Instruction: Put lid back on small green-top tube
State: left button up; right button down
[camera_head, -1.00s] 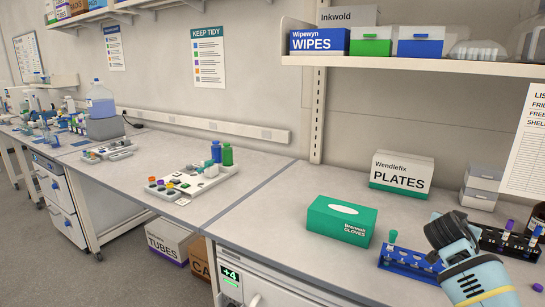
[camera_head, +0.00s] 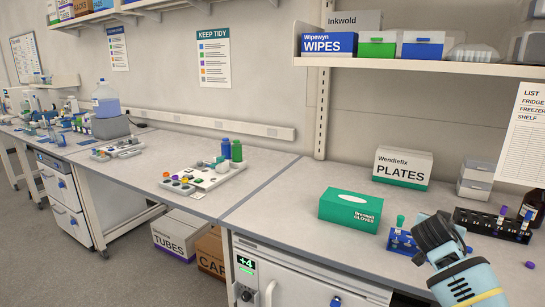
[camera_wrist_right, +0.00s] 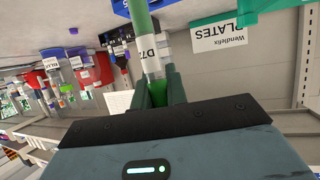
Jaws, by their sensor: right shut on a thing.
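My right gripper's wrist (camera_head: 440,235) is over the blue tube rack (camera_head: 398,240) in the head view, with its fingers hidden from there. In the right wrist view its jaws (camera_wrist_right: 158,92) are shut on a bright green piece (camera_wrist_right: 178,90), mostly hidden between the fingers. Directly beyond it is a tube with a white label (camera_wrist_right: 152,55) and a green section. I cannot tell whether the green piece is a lid or whether it touches this tube. A green-topped tube (camera_head: 400,220) stands upright at the blue rack's left end. My left gripper is out of view.
A green gloves box (camera_head: 350,210) stands left of the blue rack, a plates box (camera_head: 403,168) behind. A black rack (camera_head: 490,222) with several tubes and a brown bottle (camera_head: 532,205) are right. A purple cap (camera_head: 529,265) lies near the right edge. The bench centre is clear.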

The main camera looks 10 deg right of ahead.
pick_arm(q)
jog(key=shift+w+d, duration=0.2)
pick_arm(e)
jog(key=s+a+f+n+t+y, duration=0.1)
jog(key=s+a+n+y, duration=0.2)
jog(key=a, duration=0.8)
jog(key=s+a+f+n+t+y, duration=0.1)
jog(key=s+a+n+t+y, duration=0.1)
jog(key=a, duration=0.8)
jog(key=s+a+f+n+t+y, duration=0.1)
jog(key=s+a+n+y, duration=0.4)
jog(key=a, duration=0.6)
jog(key=shift+s+a+f+t+y, duration=0.2)
jog(key=shift+s+a+t+y, duration=0.15)
jog(key=shift+s, duration=0.8)
jog(key=shift+a, duration=0.1)
jog(key=s+a+f+n+g+y, duration=0.1)
jog(key=a+n+y, duration=0.3)
jog(key=a, duration=0.3)
jog(key=s+a+f+n+g+y, duration=0.1)
jog(key=a+n+y, duration=0.3)
jog(key=a, duration=0.4)
jog(key=shift+a+g+y, duration=0.3)
jog(key=shift+g+y, duration=0.05)
jog(key=shift+g, duration=0.1)
